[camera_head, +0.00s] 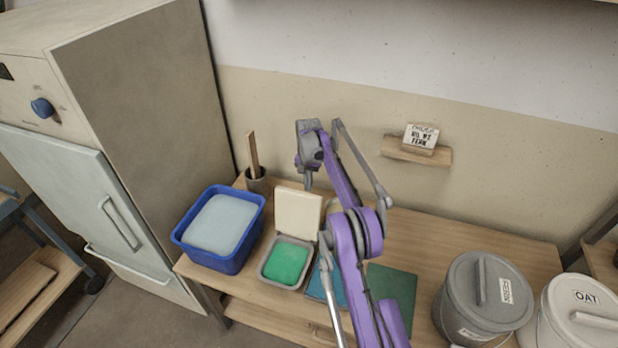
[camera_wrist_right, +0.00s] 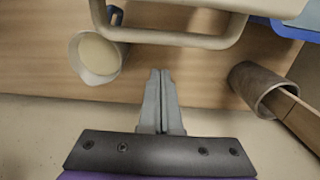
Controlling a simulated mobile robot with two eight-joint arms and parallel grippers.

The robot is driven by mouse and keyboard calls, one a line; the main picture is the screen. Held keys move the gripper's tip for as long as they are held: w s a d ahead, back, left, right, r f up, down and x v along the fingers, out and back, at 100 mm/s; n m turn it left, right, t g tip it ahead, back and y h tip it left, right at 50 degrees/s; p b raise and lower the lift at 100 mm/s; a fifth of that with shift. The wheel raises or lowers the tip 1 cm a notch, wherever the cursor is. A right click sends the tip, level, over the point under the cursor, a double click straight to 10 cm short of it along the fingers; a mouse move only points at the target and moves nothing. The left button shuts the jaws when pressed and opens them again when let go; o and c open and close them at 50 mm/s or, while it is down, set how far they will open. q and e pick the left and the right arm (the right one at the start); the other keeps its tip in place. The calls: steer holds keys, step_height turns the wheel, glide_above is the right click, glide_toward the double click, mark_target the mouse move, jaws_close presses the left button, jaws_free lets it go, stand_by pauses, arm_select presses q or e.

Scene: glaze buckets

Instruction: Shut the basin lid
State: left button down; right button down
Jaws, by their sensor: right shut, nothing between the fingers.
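The small grey basin (camera_head: 262,272) stands on the wooden bench with green contents (camera_head: 287,263) in it. Its cream lid (camera_head: 296,212) stands open, upright at the basin's back edge. In the right wrist view the lid's loop-shaped handle (camera_wrist_right: 170,40) shows at the top. My right gripper (camera_head: 308,184) is behind the lid, near its top edge. In the right wrist view its fingers (camera_wrist_right: 159,74) are shut together and empty, pointing at the handle and apart from it. My left gripper is not in view.
A blue tub (camera_head: 231,262) stands left of the basin. Behind it is a brown pot (camera_head: 257,181) with a stick, also in the wrist view (camera_wrist_right: 254,84). A cream-filled cup (camera_wrist_right: 98,57) stands near the gripper. Grey (camera_head: 483,297) and white (camera_head: 572,312) lidded buckets stand right.

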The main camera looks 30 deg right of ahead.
steer(key=shift+s+a+r, duration=0.35)
steer(key=shift+s+a, duration=0.1)
steer(key=shift+a, duration=0.15)
steer(key=shift+s+a+r, duration=0.3)
steer(key=shift+s+a, duration=0.15)
steer(key=shift+a, duration=0.1)
steer(key=shift+s, duration=0.1)
